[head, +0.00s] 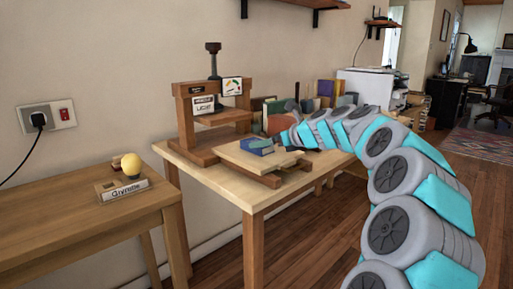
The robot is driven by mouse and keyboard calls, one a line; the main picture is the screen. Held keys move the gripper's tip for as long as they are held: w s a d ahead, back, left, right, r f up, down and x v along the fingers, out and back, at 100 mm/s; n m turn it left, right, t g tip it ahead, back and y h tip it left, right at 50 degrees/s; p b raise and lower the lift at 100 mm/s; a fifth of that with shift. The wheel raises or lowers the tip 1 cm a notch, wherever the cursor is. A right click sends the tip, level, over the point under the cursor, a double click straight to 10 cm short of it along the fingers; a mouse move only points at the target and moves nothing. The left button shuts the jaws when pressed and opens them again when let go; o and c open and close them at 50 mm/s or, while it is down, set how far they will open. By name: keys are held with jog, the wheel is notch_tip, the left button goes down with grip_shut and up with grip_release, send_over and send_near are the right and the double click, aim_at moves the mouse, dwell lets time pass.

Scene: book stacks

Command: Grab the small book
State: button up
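A small blue book (257,146) lies on the light wooden board of a wooden press (199,145) on the table. A greenish face or edge of the book shows at its front. My arm reaches in from the right, and its end with my gripper (280,139) is just right of the book. The gripper is small and partly hidden by the arm's own links. I cannot tell whether its fingers are open or shut, or whether they touch the book.
Several upright books (325,88) stand behind my arm, beside a white box-like machine (366,84). A nearer wooden table (60,205) at left holds a name plate (124,191) and a yellow round object (131,165). Wooden floor is free at right.

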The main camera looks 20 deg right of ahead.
jog(key=x, duration=0.4)
jog(key=shift+w+a+f, duration=0.15)
jog(key=shift+w+f, duration=0.05)
jog(key=shift+w, duration=0.1)
jog(key=c, duration=1.3)
